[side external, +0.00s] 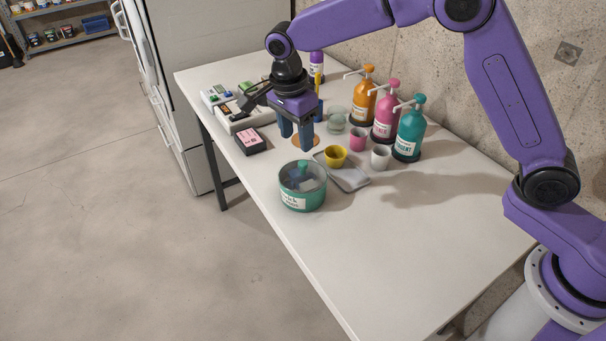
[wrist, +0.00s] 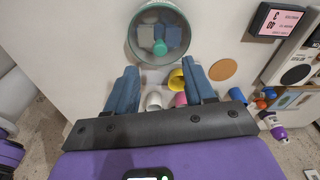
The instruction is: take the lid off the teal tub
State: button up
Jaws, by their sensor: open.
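The teal tub (side external: 302,195) stands on the white table near its front edge, with a label on its side. A clear lid (side external: 311,179) with a teal knob (side external: 303,167) sits on top; blue-grey blocks show through it. My gripper (side external: 300,137) is open and empty, above the table and behind the tub. Its two blue fingers show in the wrist view (wrist: 163,82), pointing toward the tub and apart from it.
Yellow (side external: 336,156), pink (side external: 358,140) and white (side external: 380,157) cups stand behind the tub by a grey tray (side external: 350,180). Orange, pink and teal pump bottles (side external: 409,136) line the wall side. A dark box (side external: 250,141) lies left. The table's right part is clear.

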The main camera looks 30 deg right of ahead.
aim_at(303, 163)
notch_tip(303, 163, down, 3)
jog(key=shift+d+r, duration=0.1)
jog(key=shift+d, duration=0.05)
jog(key=shift+w+d+f, duration=0.1)
jog(key=shift+d+f, duration=0.1)
jog(key=shift+f, duration=0.65)
jog(key=shift+s+d+f, duration=0.1)
jog(key=shift+d+f, duration=0.15)
jog(key=shift+f, duration=0.6)
jog(key=shift+w+d+f, duration=0.1)
jog(key=shift+d+f, duration=0.1)
jog(key=shift+f, duration=0.65)
grip_shut()
